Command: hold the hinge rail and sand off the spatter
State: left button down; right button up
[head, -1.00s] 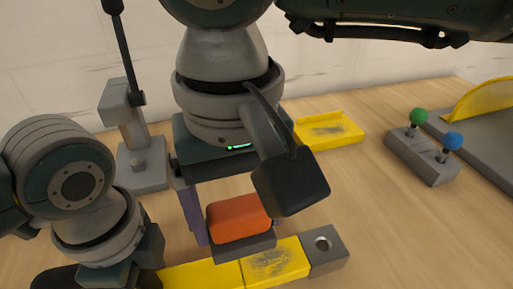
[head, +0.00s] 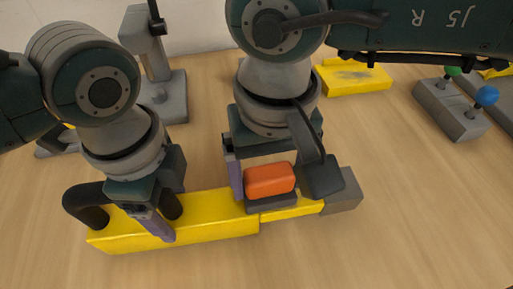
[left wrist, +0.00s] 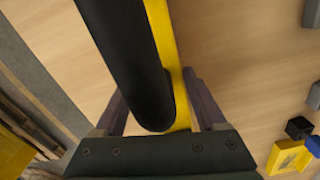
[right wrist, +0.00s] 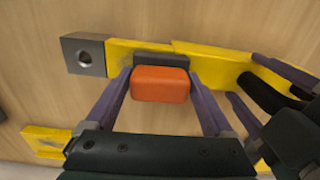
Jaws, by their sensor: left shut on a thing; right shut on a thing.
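The yellow hinge rail (head: 215,215) lies on the table with a grey holed end block (head: 343,192) at its right and a black arched handle (head: 86,205) at its left. My left gripper (head: 152,215) is shut on the rail at the handle; the fingers straddle it in the left wrist view (left wrist: 160,108). My right gripper (head: 272,180) is shut on an orange sanding block (head: 270,180) with a dark grey base. It also shows in the right wrist view (right wrist: 160,85). The base sits at the rail near the grey end; I cannot tell if they touch. The spatter is hidden under or beside it.
A second yellow piece (head: 353,77) with a dark patch lies at the back. A grey block (head: 450,108) with green and blue knobs stands at the right. A grey stand (head: 160,85) rises behind my arms. The front table is clear.

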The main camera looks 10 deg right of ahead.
jog(key=shift+s+d+r, duration=0.1)
jog(key=shift+d+r, duration=0.05)
jog(key=shift+d, duration=0.9)
jog(key=shift+w+d+r, duration=0.1)
jog(key=shift+d+r, duration=0.1)
jog(key=shift+d, duration=0.8)
jog(key=shift+s+d+r, duration=0.1)
jog(key=shift+d+r, duration=0.05)
jog(key=shift+d, duration=0.9)
jog(key=shift+a, duration=0.85)
jog(key=shift+a+f, duration=0.25)
jog(key=shift+a, duration=0.7)
jog(key=shift+a+f, duration=0.25)
jog(key=shift+a, duration=1.75)
jog(key=shift+w+d+r, duration=0.1)
jog(key=shift+w+r, duration=0.1)
jog(key=shift+r, duration=3.75)
jog(key=shift+s, duration=0.15)
jog(key=shift+s+f, duration=0.1)
jog(key=shift+s, duration=0.05)
